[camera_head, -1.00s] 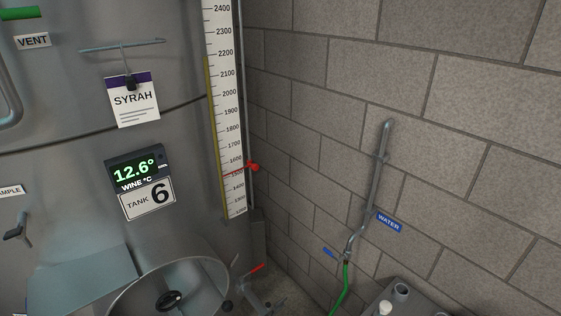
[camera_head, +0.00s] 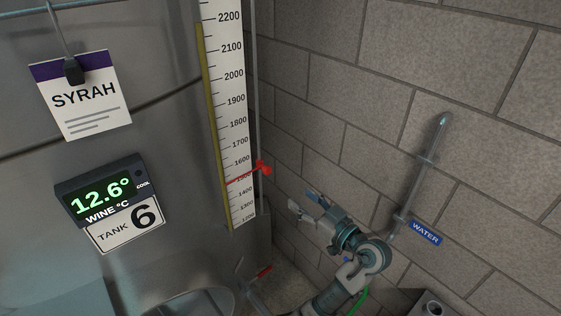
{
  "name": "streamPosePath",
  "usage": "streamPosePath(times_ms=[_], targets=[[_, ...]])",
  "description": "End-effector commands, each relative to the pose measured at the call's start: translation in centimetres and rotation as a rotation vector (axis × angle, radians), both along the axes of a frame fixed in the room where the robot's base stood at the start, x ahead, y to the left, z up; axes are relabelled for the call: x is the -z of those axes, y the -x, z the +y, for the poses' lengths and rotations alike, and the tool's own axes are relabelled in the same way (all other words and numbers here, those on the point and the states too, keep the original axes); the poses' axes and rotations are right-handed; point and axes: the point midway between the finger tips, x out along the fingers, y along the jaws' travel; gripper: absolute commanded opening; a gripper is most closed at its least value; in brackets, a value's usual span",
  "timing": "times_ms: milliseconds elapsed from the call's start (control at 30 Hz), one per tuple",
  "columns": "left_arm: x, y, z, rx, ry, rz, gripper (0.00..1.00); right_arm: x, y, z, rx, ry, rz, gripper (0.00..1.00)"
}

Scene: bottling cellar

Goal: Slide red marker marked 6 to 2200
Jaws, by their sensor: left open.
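The red marker (camera_head: 264,169) sits on a thin vertical rod at the right of the white scale (camera_head: 235,130) on tank 6. Its red pointer crosses the scale at about 1500, between the 1600 and 1400 labels. The 2200 label (camera_head: 229,17) is near the top edge of the view. My left gripper (camera_head: 305,203) is open and empty, to the right of and a little below the marker, apart from it, in front of the block wall. My right gripper is not in view.
A yellowish sight tube (camera_head: 212,120) runs along the scale's left side. The display (camera_head: 100,192) and SYRAH card (camera_head: 82,95) are on the tank at left. A water pipe (camera_head: 434,150) and blue WATER sign (camera_head: 425,232) are on the block wall at right.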

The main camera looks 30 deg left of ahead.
Motion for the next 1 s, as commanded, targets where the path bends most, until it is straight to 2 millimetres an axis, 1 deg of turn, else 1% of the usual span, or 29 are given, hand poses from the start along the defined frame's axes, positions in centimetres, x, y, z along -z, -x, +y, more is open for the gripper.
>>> streamPosePath(times_ms=[67, 167, 267, 500, 633, 700, 800, 900, 1000], targets=[[-0.2, -0.3, 0.4, -0.003, -0.004, -0.001, 0.52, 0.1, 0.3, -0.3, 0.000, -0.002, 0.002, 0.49], [-0.2, -1.0, 1.9, -0.002, -0.009, 0.001, 0.52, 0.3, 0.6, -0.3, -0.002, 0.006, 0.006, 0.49], [-0.1, -2.0, 4.2, -0.004, -0.008, 0.003, 0.52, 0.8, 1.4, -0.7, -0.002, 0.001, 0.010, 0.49], [0.3, -4.3, 10.8, -0.003, 0.001, 0.006, 0.52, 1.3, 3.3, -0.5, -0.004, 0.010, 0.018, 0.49], [0.4, -5.3, 13.6, -0.002, 0.004, 0.007, 0.52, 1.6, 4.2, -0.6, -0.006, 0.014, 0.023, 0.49], [0.4, -5.8, 14.5, 0.000, 0.003, 0.007, 0.52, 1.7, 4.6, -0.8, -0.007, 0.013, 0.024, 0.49], [0.4, -6.3, 15.2, 0.000, -0.002, 0.007, 0.52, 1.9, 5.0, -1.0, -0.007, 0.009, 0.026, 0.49], [0.3, -6.6, 15.4, 0.002, -0.003, 0.006, 0.52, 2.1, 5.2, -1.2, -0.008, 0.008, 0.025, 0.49], [0.2, -6.7, 15.3, 0.003, -0.006, 0.007, 0.52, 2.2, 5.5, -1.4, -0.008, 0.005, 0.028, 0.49]])
